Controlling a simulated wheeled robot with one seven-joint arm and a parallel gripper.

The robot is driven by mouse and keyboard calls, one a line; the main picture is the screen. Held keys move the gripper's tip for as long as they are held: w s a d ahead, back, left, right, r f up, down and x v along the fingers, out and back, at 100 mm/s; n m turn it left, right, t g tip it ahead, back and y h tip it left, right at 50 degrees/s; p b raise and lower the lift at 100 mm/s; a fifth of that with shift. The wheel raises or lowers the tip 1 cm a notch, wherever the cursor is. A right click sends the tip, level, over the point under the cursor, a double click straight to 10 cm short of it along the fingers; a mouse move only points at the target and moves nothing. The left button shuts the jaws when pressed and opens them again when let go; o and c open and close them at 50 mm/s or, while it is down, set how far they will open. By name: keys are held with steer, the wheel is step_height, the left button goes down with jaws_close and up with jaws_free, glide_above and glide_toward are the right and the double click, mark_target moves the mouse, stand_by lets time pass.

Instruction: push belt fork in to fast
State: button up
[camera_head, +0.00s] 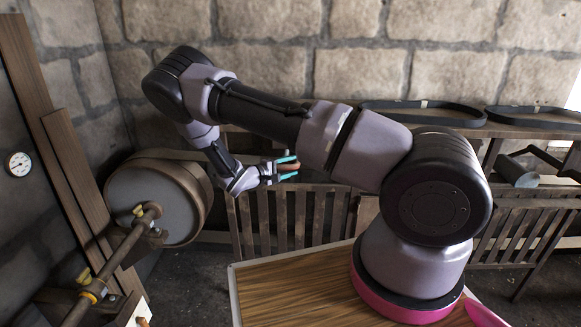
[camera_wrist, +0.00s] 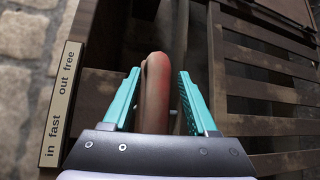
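A rounded reddish-brown handle (camera_wrist: 156,85), seemingly the belt fork's, stands between the teal fingers of my gripper (camera_wrist: 161,72) in the wrist view. The fingers lie on both sides of it; a gap shows on the right, and the left finger is very close or touching. A label plate (camera_wrist: 61,103) reading "in fast" at its near end and "out free" at its far end is left of the gripper. In the head view my gripper (camera_head: 286,167) is small, near the wooden frame, with a bit of brown between its fingers. The rest of the fork is hidden.
A slatted wooden frame (camera_wrist: 270,88) lies right of the gripper. In the head view a large drum pulley (camera_head: 150,203) and shaft (camera_head: 118,257) stand at left, black belts (camera_head: 420,112) lie on the back shelf, and a wooden table top (camera_head: 290,290) is in front.

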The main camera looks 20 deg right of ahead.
mark_target(280, 169)
steer(key=shift+r, duration=0.1)
steer(key=v, duration=1)
steer(key=shift+s+a, duration=0.25)
steer(key=shift+a, duration=0.1)
steer(key=s+d+r+m+g+y, duration=0.4)
steer(key=s+r+y, duration=0.1)
steer(key=r, duration=0.6)
steer(key=s+d+r+m+g+y, duration=0.4)
steer(key=s+d+r+y, duration=0.15)
steer(key=r, duration=0.45)
steer(key=s+r+m+t+y, duration=0.3)
steer(key=s+r+t+y, duration=0.3)
steer(key=s+r, duration=1.1)
steer(key=shift+r+t, duration=0.75)
steer(key=shift+t, duration=0.25)
steer(key=shift+w, duration=0.1)
